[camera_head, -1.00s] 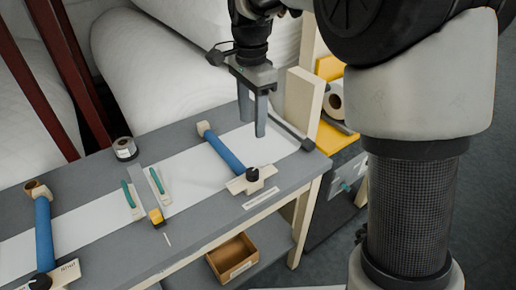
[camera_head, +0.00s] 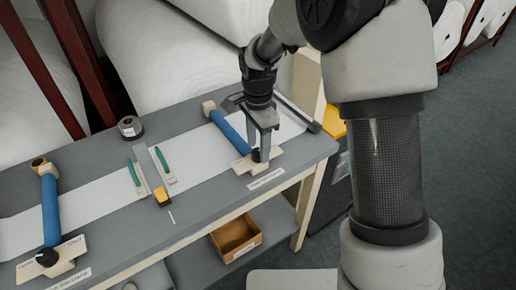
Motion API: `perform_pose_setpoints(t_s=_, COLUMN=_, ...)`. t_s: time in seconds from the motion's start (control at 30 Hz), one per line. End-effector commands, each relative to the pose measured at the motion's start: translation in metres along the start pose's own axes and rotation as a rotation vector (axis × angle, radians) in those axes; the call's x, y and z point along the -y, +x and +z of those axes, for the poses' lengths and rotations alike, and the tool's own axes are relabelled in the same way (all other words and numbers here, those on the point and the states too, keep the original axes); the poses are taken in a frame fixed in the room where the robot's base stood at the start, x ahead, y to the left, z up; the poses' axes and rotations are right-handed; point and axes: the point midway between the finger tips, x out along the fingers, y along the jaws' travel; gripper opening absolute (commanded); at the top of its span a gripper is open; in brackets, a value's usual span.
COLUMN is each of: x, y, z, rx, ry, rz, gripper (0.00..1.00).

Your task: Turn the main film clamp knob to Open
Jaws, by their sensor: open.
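Two blue-bar clamps lie across the white film strip. The left clamp (camera_head: 50,210) has a black knob (camera_head: 47,257) on a pale plate, and the label (camera_head: 72,281) in front of it seems to end in "film clamp"; its start is cut off. The right clamp (camera_head: 231,131) has a black knob (camera_head: 256,157) on a pale plate (camera_head: 243,164), with a label too small to read. My gripper (camera_head: 263,150) points down at the right clamp's knob, fingers open and partly covering it. I cannot tell whether they touch it. It is far from the left knob.
The grey table (camera_head: 110,239) carries a tape roll (camera_head: 130,127), two green-handled tools and a yellow-ended piece (camera_head: 161,196) between the clamps. A cardboard box (camera_head: 236,238) sits on the lower shelf. Large white rolls (camera_head: 160,60) stand behind. Open floor lies to the right.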

Motion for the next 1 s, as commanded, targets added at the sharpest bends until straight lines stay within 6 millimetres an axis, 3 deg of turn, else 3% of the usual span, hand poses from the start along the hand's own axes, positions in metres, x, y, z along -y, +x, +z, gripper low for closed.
perform_pose_setpoints(t_s=0.13, x=-0.0002, y=0.0104, z=0.0001, rx=0.000, ry=0.000, rz=0.000, gripper=0.49)
perform_pose_setpoints(t_s=0.43, x=0.0000, y=0.0121, z=0.0000, rx=0.000, ry=0.000, rz=-0.001, gripper=0.49)
perform_pose_setpoints(t_s=0.7, x=0.0001, y=0.0118, z=0.0000, rx=0.000, ry=-0.001, rz=-0.001, gripper=0.08)
perform_pose_setpoints(t_s=1.0, x=0.0002, y=0.0116, z=0.0000, rx=0.000, ry=-0.043, rz=-0.001, gripper=0.08)
